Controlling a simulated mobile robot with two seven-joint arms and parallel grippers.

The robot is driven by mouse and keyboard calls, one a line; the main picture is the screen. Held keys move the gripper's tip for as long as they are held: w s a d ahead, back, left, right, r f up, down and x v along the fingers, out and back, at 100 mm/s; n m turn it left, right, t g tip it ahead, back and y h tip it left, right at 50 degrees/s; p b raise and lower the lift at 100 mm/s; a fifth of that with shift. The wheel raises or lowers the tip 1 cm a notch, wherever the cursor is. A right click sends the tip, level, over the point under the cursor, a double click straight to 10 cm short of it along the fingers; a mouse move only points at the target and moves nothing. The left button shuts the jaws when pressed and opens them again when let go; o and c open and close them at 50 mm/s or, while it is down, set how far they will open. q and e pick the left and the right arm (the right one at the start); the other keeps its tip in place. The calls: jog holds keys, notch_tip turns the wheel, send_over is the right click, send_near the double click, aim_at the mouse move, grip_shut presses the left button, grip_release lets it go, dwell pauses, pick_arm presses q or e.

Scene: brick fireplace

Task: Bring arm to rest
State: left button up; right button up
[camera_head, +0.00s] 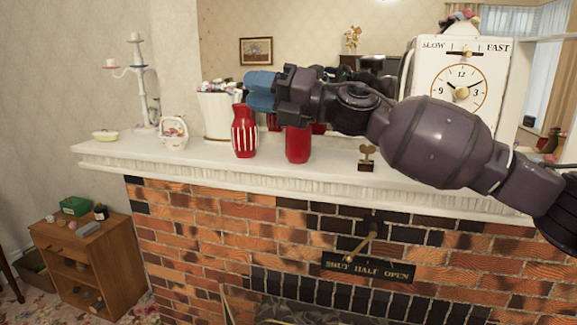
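My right arm reaches in from the right edge, across the front of the clock and above the mantel shelf. My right gripper (261,91) has blue fingertips that point left, above the red-and-white striped vase. The blue fingers lie close together in this view, and I cannot tell whether there is a gap between them. No held object shows in them. My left gripper and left arm are not in view.
The white mantel shelf (195,160) carries a striped red vase (245,133), a red canister (298,145), a white pot (216,115), a candelabra (140,85), a small basket (173,134) and a clock (462,75). A wooden cabinet (115,255) stands lower left.

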jog(key=s+d+f+m+t+h, duration=0.1)
jog(key=d+f+m+t+h, duration=0.5)
jog(key=f+m, duration=0.55)
jog(key=s+d+f+m+t+h, duration=0.1)
jog(key=d+f+m+t+h, duration=0.15)
jog(key=d+f+m, duration=0.65)
jog(key=s+d+f+m+t+h, duration=0.1)
jog(key=d+f+m+t+h, duration=0.35)
jog(key=f+m, duration=0.9)
jog(key=s+d+f+m+g+h, duration=0.1)
jog(key=s+d+f, duration=0.3)
jog(key=s+f, duration=0.5)
jog(key=s+d+f+m+g+h, duration=0.2)
jog(key=s+d+f, duration=0.3)
jog(key=s+f, duration=0.3)
jog(key=s+d+f+m+g+h, duration=0.2)
jog(key=s+d+f+m+h, duration=0.1)
jog(key=s+f, duration=0.6)
notch_tip(320, 180, down, 2)
jog(key=shift+s+d+f+h, duration=0.25)
jog(key=shift+s+d+h, duration=0.1)
jog(key=shift+d, duration=0.35)
